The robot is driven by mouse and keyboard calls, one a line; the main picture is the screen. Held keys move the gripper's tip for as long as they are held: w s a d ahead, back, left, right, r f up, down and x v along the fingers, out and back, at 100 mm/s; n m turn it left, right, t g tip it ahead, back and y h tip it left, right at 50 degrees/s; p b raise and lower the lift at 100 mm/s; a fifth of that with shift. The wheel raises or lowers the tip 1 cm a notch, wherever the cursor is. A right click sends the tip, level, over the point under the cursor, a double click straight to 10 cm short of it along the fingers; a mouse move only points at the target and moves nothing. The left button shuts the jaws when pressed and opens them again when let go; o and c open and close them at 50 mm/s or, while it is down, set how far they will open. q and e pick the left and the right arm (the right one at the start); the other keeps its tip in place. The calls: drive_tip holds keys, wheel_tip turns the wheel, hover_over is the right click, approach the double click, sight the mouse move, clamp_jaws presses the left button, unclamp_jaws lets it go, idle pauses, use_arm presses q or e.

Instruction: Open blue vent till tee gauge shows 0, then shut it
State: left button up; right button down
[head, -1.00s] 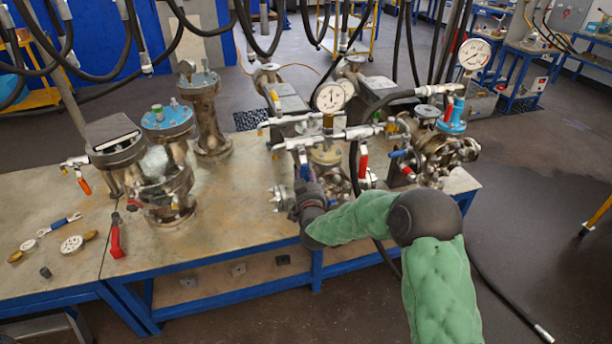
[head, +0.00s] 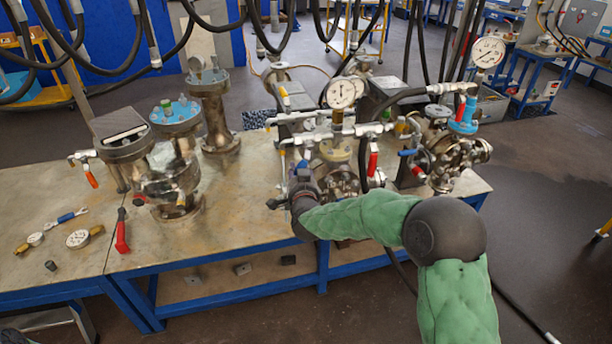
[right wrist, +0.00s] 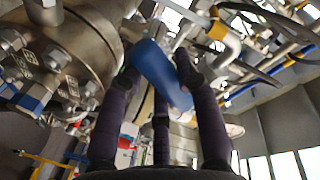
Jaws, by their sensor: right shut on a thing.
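The blue vent handle (right wrist: 160,75) shows large in the right wrist view, tilted between the dark fingers of my right gripper (right wrist: 160,90), which is shut on it. In the head view my right gripper (head: 302,182) is at the front of the middle vessel (head: 342,170), below the white pipe, and mostly hides the handle. The tee gauge (head: 341,93), a round white dial, stands upright on the pipe tee above that vessel. Its needle is too small to read surely. My left gripper is not in view.
A second gauge (head: 488,51) stands at the right above a blue fitting. Red levers (head: 373,166) hang close to the right of the middle vessel. A blue-topped vessel (head: 172,170) stands left. Loose gauges (head: 78,238) and a red-handled tool (head: 122,232) lie on the bench (head: 225,235).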

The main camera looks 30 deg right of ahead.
drive_tip(key=m, duration=0.1)
drive_tip(key=a+r+m+b, duration=0.1)
drive_tip(key=shift+w+a+m+y, duration=0.2)
drive_tip(key=shift+a+m+y, duration=0.1)
drive_tip(key=shift+y, duration=0.1)
drive_tip(key=shift+w+a+r+m+y+b, duration=0.15)
drive_tip(key=shift+a+r+m+b, duration=0.2)
drive_tip(key=shift+m, duration=0.2)
drive_tip(key=shift+a+r+m+y+b, duration=0.15)
drive_tip(key=shift+a+r+m, duration=0.1)
drive_tip(key=shift+r+m, duration=0.25)
drive_tip(key=r+m, duration=0.1)
drive_tip(key=m+b, duration=0.1)
drive_tip(key=m, duration=0.1)
drive_tip(key=shift+w+a+r+y+b, duration=0.1)
drive_tip(key=shift+a+r+y+b, duration=0.2)
drive_tip(key=shift+a+r+y, duration=0.1)
drive_tip(key=shift+a+r+m+y+b, duration=0.15)
drive_tip(key=shift+r+m+y+b, duration=0.35)
drive_tip(key=shift+r+m, duration=0.45)
drive_tip(key=c, duration=0.9)
unclamp_jaws()
drive_tip(key=shift+o, duration=0.2)
drive_tip(key=v, duration=1.2)
